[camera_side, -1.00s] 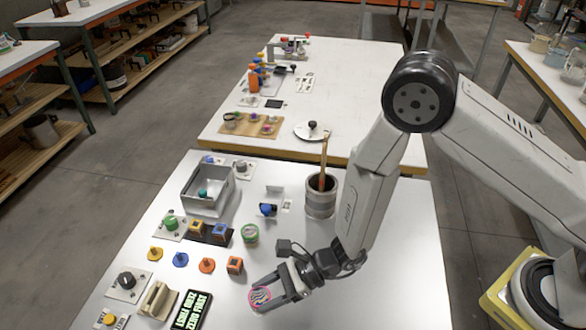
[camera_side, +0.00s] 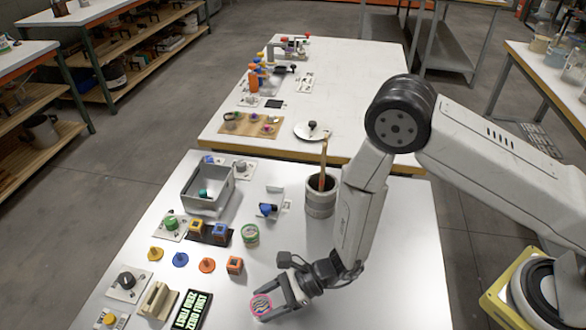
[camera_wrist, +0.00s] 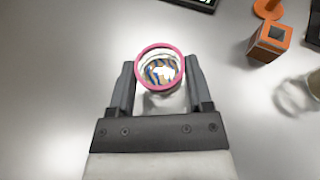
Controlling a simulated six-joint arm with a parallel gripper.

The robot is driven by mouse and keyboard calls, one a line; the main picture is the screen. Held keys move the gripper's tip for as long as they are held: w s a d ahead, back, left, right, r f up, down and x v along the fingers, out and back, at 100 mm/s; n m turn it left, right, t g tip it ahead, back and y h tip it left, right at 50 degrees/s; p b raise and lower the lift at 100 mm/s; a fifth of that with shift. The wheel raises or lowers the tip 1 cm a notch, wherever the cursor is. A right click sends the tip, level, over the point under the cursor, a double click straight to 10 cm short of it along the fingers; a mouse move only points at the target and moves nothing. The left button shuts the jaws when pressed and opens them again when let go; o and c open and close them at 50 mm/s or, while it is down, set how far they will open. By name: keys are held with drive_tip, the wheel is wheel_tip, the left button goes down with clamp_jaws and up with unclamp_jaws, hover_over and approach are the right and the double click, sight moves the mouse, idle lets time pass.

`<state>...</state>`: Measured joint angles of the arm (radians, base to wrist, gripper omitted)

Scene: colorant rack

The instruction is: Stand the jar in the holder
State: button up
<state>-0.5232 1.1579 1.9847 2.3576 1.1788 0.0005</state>
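The jar (camera_side: 261,306), with a pink rim and a striped blue, orange and white pattern inside the rim, is at the front of the near table. In the wrist view the jar (camera_wrist: 159,68) is between the two fingers, its rim turned to the camera. My gripper (camera_side: 278,297) is closed around its sides; it also shows in the wrist view (camera_wrist: 160,82). I cannot tell if the jar's base touches the table. A beige slotted block (camera_side: 157,300) stands to the left, past a black display; I cannot tell whether it is the holder.
A black display with green letters (camera_side: 192,312) lies left of my gripper. An orange cube (camera_side: 235,265) and a green-topped jar (camera_side: 251,236) stand behind it. A grey bin (camera_side: 207,205) and a pot with a brush (camera_side: 320,198) are farther back. The table's right side is clear.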

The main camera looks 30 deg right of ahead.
drive_tip(key=shift+o, duration=1.2)
drive_tip(key=shift+r, duration=0.15)
drive_tip(key=v, duration=1.2)
drive_tip(key=shift+r, duration=0.1)
